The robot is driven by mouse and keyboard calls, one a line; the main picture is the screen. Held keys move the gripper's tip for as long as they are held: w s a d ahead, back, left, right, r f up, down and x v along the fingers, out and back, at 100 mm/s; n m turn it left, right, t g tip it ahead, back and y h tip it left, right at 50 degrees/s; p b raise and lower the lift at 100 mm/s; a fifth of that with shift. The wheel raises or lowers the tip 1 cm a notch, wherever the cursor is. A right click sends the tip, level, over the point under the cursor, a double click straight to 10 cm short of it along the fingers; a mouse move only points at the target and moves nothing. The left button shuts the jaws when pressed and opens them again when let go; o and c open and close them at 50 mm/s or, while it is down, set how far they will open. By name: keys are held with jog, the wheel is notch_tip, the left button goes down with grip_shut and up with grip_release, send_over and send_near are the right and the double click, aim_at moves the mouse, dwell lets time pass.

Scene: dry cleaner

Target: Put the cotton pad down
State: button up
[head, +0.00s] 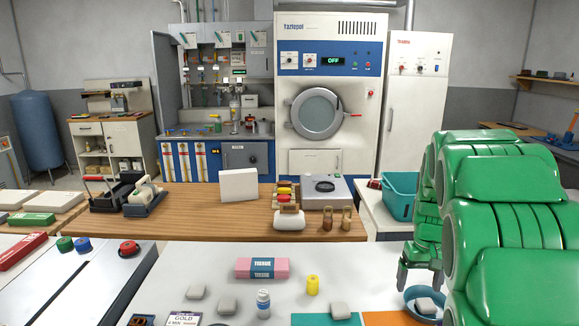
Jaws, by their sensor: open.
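Several small pale grey-white pads with rounded edges are in the head view, and I cannot tell for sure which is the cotton pad. One pad (426,307) lies in a round blue dish (409,297) below my gripper. Another pad (341,310) lies at the edge of a teal mat (312,320). Two more lie on the white table at the left, one pad (196,291) and another pad (227,305). My green arm hides the table's right side.
On the white table (200,262) are a pink tissue box (262,268), a yellow weight-like piece (312,285) and a small bottle (263,303). An orange mat (388,319) is at the front edge. Behind is a wooden counter (190,222) with a white block and a scale. A teal basin (399,193) stands right.

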jog(key=s+a+r, duration=0.3)
jog(key=s+a, duration=0.3)
jog(key=s, duration=0.3)
jog(key=s+a+r, duration=0.3)
jog(key=s+a, duration=0.3)
jog(key=s, duration=0.3)
jog(key=s+a, duration=0.2)
jog(key=s, duration=0.7)
jog(key=s+a+g, duration=0.1)
jog(key=s+a, duration=0.2)
jog(key=s, duration=0.6)
jog(key=shift+s+a+f+n, duration=0.15)
jog(key=shift+a+f+n, duration=0.15)
jog(key=shift+n, duration=0.1)
